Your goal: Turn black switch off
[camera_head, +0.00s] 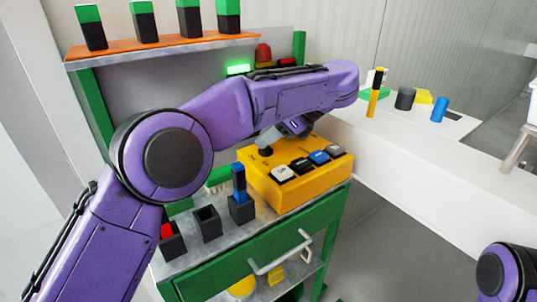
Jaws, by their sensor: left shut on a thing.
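A yellow control box (300,192) stands on the green cart. A small black switch (265,151) sticks up at the left of its top. My left arm reaches over the box from the left, and my left gripper (275,137) points down at the switch. The gripper is shut on the black switch; its fingertips are small and partly hidden by my forearm. Buttons in white (283,173), black (302,166), blue (319,157) and grey (336,150) line the front of the top. My right gripper is not in view.
Black holders (207,223) stand left of the box, one with a blue-and-black piece (239,182). A shelf (165,48) carries several green-and-black blocks behind. A green light (238,69) glows there. A white table (400,150) with small objects stands at right.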

